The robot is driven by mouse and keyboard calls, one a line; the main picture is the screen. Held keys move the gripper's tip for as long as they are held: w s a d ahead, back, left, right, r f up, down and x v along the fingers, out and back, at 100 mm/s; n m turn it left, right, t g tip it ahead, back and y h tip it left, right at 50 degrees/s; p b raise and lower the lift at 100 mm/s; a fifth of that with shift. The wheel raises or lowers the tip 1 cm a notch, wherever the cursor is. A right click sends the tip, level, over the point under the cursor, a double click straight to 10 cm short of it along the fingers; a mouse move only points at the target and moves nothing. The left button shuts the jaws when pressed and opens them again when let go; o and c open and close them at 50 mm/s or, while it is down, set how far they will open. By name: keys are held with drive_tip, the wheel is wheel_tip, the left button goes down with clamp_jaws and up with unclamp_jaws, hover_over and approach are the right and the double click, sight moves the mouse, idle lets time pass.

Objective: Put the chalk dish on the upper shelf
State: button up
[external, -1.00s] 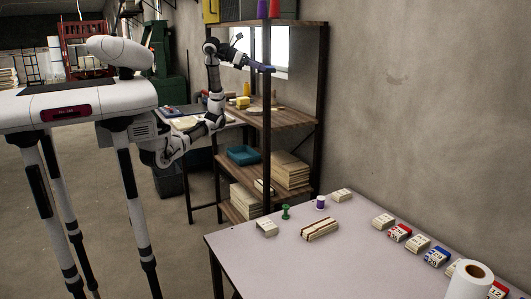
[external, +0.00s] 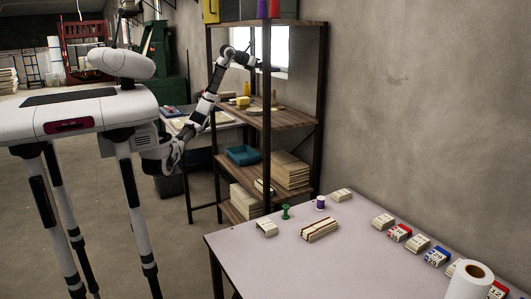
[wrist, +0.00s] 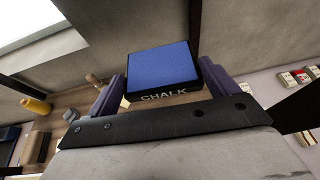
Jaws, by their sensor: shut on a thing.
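The chalk dish (wrist: 160,68) is a dark, shallow box with a blue inside and the word CHALK on its near face in the wrist view. My gripper (wrist: 163,84) is shut on it, with one purple finger at each side. In the external view my gripper (external: 269,69) is at the shelf unit, between the middle board (external: 290,117) and the top board (external: 308,23). The dish is too small and dark to make out clearly there. It is held above the middle board, apart from it.
The middle board carries a yellow block (external: 242,101) and other small things. A purple cup (external: 262,8) and a red cup (external: 275,8) stand on the top board. A lower board holds a teal bin (external: 243,155) and stacked paper (external: 291,172). Dark uprights frame the unit.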

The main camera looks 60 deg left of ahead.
drive_tip(key=r+p+x, duration=0.1)
drive_tip(key=p+x, duration=0.1)
drive_tip(key=x, duration=0.5)
drive_tip(key=y, duration=0.1)
hover_over(282, 117)
wheel_tip(282, 117, down, 3)
drive_tip(key=shift+n, duration=0.3)
drive_tip(key=f, duration=1)
drive_tip(key=f+p, duration=0.1)
drive_tip(key=f, duration=0.5)
drive_tip(key=shift+a+f, duration=0.1)
drive_tip(key=shift+a, duration=0.2)
drive_tip(key=shift+f, duration=2.15)
drive_tip(key=shift+f, duration=0.15)
drive_tip(key=o, duration=1.1)
drive_tip(key=shift+c, duration=0.2)
